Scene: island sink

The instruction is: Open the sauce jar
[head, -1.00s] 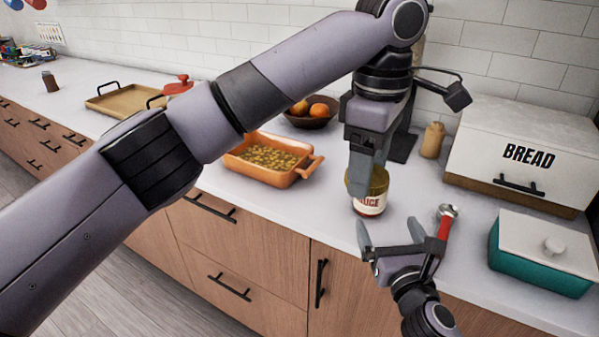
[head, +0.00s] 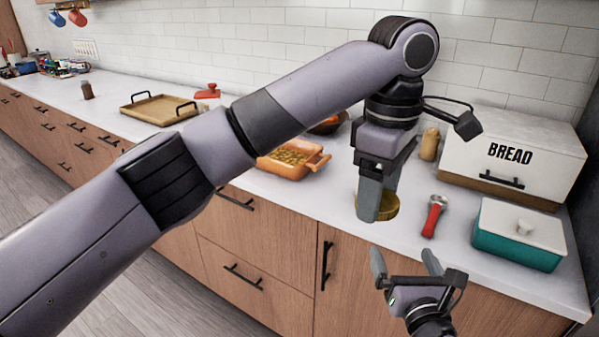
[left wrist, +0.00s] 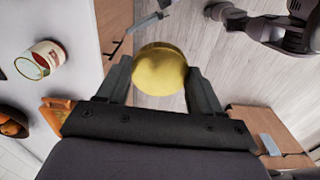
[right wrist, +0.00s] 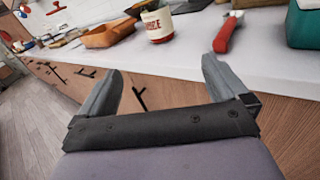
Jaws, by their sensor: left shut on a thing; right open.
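The sauce jar (left wrist: 40,60) stands on the counter with its red-and-white label showing. Its mouth appears uncovered in the left wrist view. It also shows in the right wrist view (right wrist: 156,24), but my left gripper hides it in the head view. A round gold lid (left wrist: 160,69) is clamped between the fingers of my left gripper (head: 374,206), apart from the jar and out past the counter edge. The lid partly shows in the head view (head: 390,207). My right gripper (head: 403,260) is open and empty, in front of the counter edge and below the left one.
A red-handled tool (head: 434,217) lies on the counter right of the left gripper. A teal dish with white lid (head: 518,236) and a bread box (head: 510,145) stand farther right. An orange baking dish (head: 293,160) sits left; a wooden tray (head: 158,108) lies beyond.

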